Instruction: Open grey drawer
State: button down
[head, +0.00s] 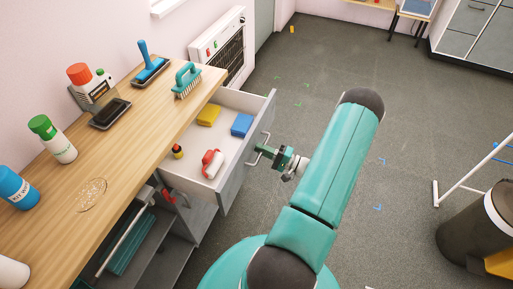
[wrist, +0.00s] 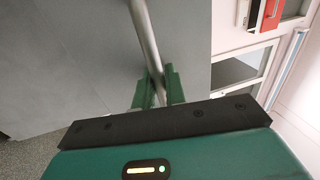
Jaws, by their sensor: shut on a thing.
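The grey drawer (head: 238,172) is pulled out from under the wooden worktop, with its inside showing in the head view. Its grey front (wrist: 85,65) fills the left and middle of the wrist view. A metal bar handle (wrist: 145,38) is fixed to that front, and it also shows in the head view (head: 256,157). My gripper (wrist: 154,88) has its green fingers on either side of the bar and is shut on it. In the head view my gripper (head: 262,150) is at the drawer's outer face.
Inside the drawer lie a yellow sponge (head: 208,115), a blue sponge (head: 241,125) and a red-and-white item (head: 212,163). Bottles and brushes stand on the worktop (head: 135,130). A dark bin (head: 470,222) stands at the right. The floor between is clear.

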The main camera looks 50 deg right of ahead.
jog(key=shift+s+d, duration=0.1)
jog(key=shift+s, duration=0.15)
jog(key=c, duration=1.8)
grip_release()
jog(key=v, duration=1.4)
